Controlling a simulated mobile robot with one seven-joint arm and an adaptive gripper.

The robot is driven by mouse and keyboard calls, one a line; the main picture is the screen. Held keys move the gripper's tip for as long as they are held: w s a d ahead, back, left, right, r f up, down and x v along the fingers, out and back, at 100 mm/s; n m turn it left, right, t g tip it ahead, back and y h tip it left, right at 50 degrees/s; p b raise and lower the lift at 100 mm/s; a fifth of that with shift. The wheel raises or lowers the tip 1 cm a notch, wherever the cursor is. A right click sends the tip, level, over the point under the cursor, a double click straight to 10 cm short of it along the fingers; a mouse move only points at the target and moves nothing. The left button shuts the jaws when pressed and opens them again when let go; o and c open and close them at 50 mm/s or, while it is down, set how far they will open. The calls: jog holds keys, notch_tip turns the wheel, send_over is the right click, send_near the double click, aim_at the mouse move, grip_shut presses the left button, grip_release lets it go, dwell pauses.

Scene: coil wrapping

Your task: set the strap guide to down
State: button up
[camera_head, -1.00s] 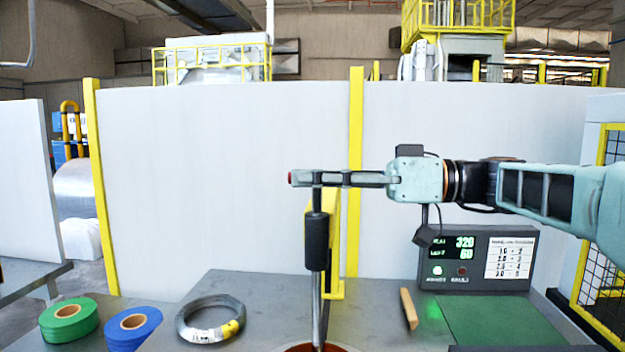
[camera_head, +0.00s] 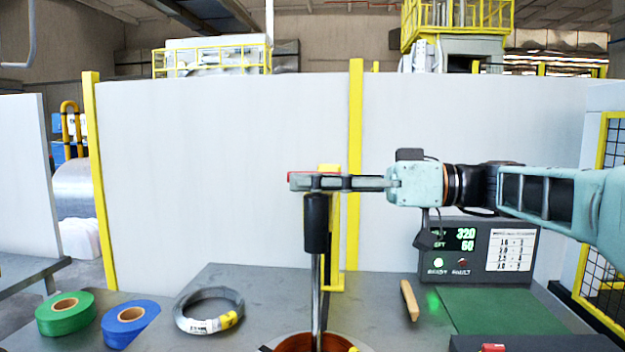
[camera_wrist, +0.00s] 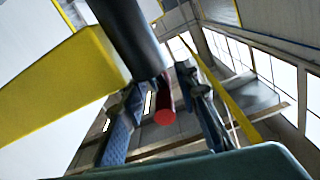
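The strap guide is not labelled; I take it to be the red bar (camera_head: 312,175) at the yellow post (camera_head: 330,245). The bar lies level beside my fingertips, and its round red end (camera_wrist: 165,117) shows between my fingers in the wrist view. My gripper (camera_head: 305,183) reaches left at the post's top. Its fingers (camera_wrist: 165,100) stand apart with gaps on both sides of the red end; contact is not clear. A black cylinder (camera_head: 316,222) on an upright metal rod stands just below my fingers and hides part of the post.
A copper-coloured coil (camera_head: 295,343) sits around the rod's foot. A wire coil (camera_head: 208,310), blue roll (camera_head: 130,323) and green roll (camera_head: 65,313) lie left. A control box (camera_head: 478,250), wooden piece (camera_head: 409,300) and green mat (camera_head: 490,310) are right. A pale wall (camera_head: 220,170) stands behind.

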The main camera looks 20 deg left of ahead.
jog(key=shift+r, duration=0.15)
jog(key=shift+d, duration=0.15)
jog(key=v, duration=1.1)
jog(key=shift+d, duration=0.3)
